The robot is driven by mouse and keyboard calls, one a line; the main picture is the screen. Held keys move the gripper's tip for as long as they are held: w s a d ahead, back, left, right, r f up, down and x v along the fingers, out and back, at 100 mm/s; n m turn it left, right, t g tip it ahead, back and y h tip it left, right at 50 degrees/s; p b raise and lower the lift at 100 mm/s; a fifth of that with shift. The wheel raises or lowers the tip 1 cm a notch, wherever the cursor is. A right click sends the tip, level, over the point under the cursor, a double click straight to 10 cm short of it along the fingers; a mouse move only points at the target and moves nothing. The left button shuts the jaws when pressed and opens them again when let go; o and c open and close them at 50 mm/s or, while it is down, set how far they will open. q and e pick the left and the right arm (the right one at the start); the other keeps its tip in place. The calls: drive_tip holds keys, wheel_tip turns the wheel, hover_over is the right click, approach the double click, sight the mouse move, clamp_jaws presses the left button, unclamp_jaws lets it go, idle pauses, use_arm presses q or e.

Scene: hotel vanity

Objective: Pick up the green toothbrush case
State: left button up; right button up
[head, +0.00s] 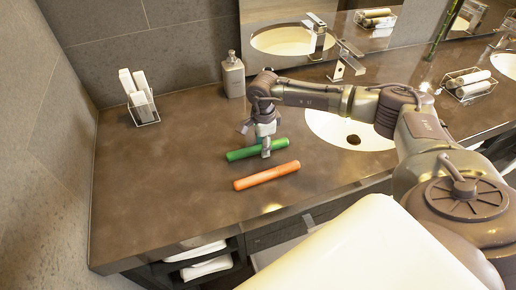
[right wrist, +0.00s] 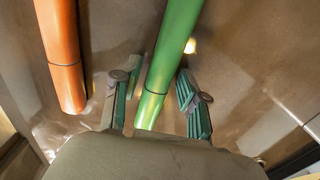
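The green toothbrush case (head: 241,154) lies on the brown counter, left of the sink. My right gripper (head: 263,142) is over its middle, pointing down, with one finger in front of the case in the head view. In the right wrist view the green case (right wrist: 174,50) runs between the two open fingers, with a gap on each side. The far finger is mostly hidden in the head view. An orange case (head: 267,175) lies in front of the green one, nearly parallel; it also shows in the right wrist view (right wrist: 61,50). My left gripper is not in view.
A grey soap bottle (head: 233,77) stands behind near the wall. A wire holder (head: 144,108) with white items is at the back left. The sink (head: 345,130) and faucet (head: 347,62) are to the right. The counter's left part is clear.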

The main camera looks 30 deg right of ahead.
clamp_jaws()
